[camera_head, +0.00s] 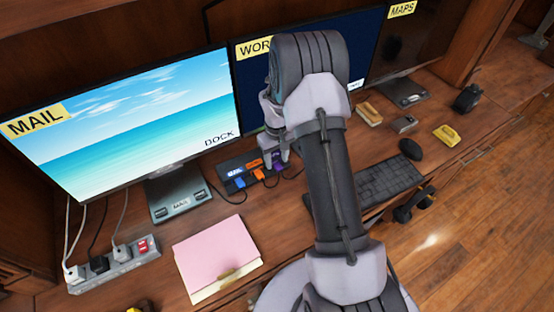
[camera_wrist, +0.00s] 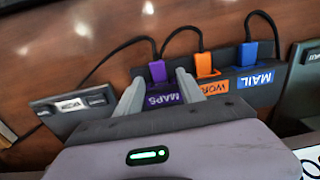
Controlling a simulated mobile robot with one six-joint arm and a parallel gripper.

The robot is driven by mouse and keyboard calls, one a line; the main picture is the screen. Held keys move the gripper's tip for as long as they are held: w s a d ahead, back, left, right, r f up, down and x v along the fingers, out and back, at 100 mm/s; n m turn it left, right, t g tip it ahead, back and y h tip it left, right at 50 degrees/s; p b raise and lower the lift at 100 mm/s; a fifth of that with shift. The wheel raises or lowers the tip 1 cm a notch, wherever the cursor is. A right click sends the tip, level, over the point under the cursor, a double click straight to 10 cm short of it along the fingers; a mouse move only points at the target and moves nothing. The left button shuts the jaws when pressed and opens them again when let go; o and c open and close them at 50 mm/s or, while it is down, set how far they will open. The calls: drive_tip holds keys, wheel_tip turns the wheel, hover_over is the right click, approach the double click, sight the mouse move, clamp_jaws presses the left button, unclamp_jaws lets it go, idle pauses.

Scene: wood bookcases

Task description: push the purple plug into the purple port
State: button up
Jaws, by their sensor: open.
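The purple plug (camera_wrist: 157,71) with its black cable stands at the purple port, by the purple MAPS label (camera_wrist: 162,99) on the dark dock (camera_wrist: 262,97). It also shows in the head view (camera_head: 277,166), partly covered by my gripper. The port opening is hidden, and I cannot tell how deep the plug sits. My gripper (camera_wrist: 160,76) is open, with one finger on each side of the purple plug. I cannot tell whether either finger touches it. The gripper's tip also shows over the dock in the head view (camera_head: 276,150).
An orange plug (camera_wrist: 206,65) and a blue plug (camera_wrist: 248,54) stand beside the purple one on the dock. Monitors (camera_head: 140,120) rise behind. A keyboard (camera_head: 385,185), a pink folder (camera_head: 215,252) and a power strip (camera_head: 115,262) lie on the desk.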

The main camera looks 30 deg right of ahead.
wheel_tip(320, 180, up, 16)
drive_tip(key=p, duration=0.4)
drive_tip(key=shift+r+p, duration=0.2)
drive_tip(key=shift+p, duration=0.1)
drive_tip(key=shift+d, duration=0.1)
wheel_tip(320, 180, up, 10)
drive_tip(key=m+t+b, duration=0.1)
drive_tip(key=t+b, duration=0.1)
hover_over(277, 164)
drive_tip(key=s+a, duration=0.4)
drive_tip(key=a, duration=0.2)
drive_tip(key=s+a+r+m+t+b, duration=0.1)
drive_tip(key=s+a+r, duration=0.3)
drive_tip(key=s+r, duration=0.15)
drive_tip(key=s+a+m+t+y+b, duration=0.1)
drive_tip(key=s+a, duration=0.3)
drive_tip(key=s, duration=0.4)
drive_tip(key=s+a+r+m+t+y+b, duration=0.1)
drive_tip(key=s+a, duration=0.3)
drive_tip(key=s, duration=0.4)
drive_tip(key=shift+s+m+t, duration=0.2)
drive_tip(key=shift+m+t, duration=0.2)
